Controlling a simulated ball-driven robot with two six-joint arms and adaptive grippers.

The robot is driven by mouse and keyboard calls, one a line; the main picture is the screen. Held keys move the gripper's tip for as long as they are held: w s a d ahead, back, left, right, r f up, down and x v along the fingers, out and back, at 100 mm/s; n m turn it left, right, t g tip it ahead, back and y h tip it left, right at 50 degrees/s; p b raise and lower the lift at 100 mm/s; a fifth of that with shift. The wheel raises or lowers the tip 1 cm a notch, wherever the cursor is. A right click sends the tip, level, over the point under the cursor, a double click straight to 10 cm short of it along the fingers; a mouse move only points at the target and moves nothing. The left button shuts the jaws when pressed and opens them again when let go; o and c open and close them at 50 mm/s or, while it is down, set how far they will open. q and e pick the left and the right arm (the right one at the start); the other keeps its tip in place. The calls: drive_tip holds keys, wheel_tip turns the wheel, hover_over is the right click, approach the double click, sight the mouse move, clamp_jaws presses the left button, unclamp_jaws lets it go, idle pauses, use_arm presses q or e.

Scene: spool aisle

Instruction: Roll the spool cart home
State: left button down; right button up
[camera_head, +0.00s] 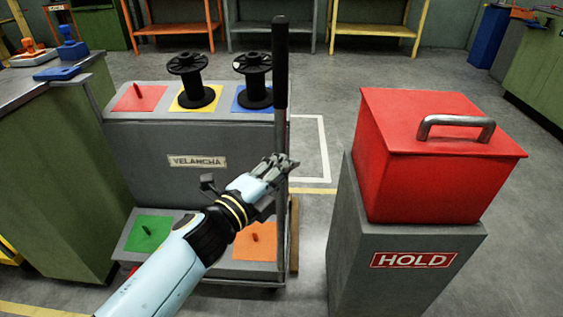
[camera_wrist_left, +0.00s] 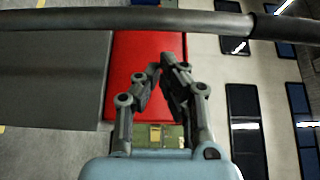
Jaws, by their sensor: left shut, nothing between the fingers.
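The grey spool cart (camera_head: 150,150) stands ahead with a "VELANCHA" label. Two black spools stand upright on its top, one on the yellow square (camera_head: 187,82) and one on the blue square (camera_head: 253,82). The red square (camera_head: 139,98) holds only a bare peg. Lower down are a green square (camera_head: 149,233) and an orange square (camera_head: 254,241), each with a peg. A dark upright handle post (camera_head: 280,70) rises at the cart's right side. My left gripper (camera_head: 284,165) is shut and empty beside the post. In the left wrist view, the post (camera_wrist_left: 150,20) crosses beyond the fingertips (camera_wrist_left: 163,68), apparently apart from them.
A red box (camera_head: 430,170) with a metal handle sits on a grey "HOLD" pedestal (camera_head: 395,280), close right of the cart. A green bench (camera_head: 55,180) stands close left. White and yellow lines mark the floor (camera_head: 325,150). Shelves line the back, with open floor before them.

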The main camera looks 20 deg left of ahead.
use_arm(q)
drive_tip(key=shift+w+a, duration=0.2)
drive_tip(key=shift+w, duration=0.45)
drive_tip(key=shift+w+a, duration=0.25)
drive_tip(key=shift+w, duration=0.45)
drive_tip(key=shift+w+a, duration=0.2)
drive_tip(key=shift+w, duration=0.45)
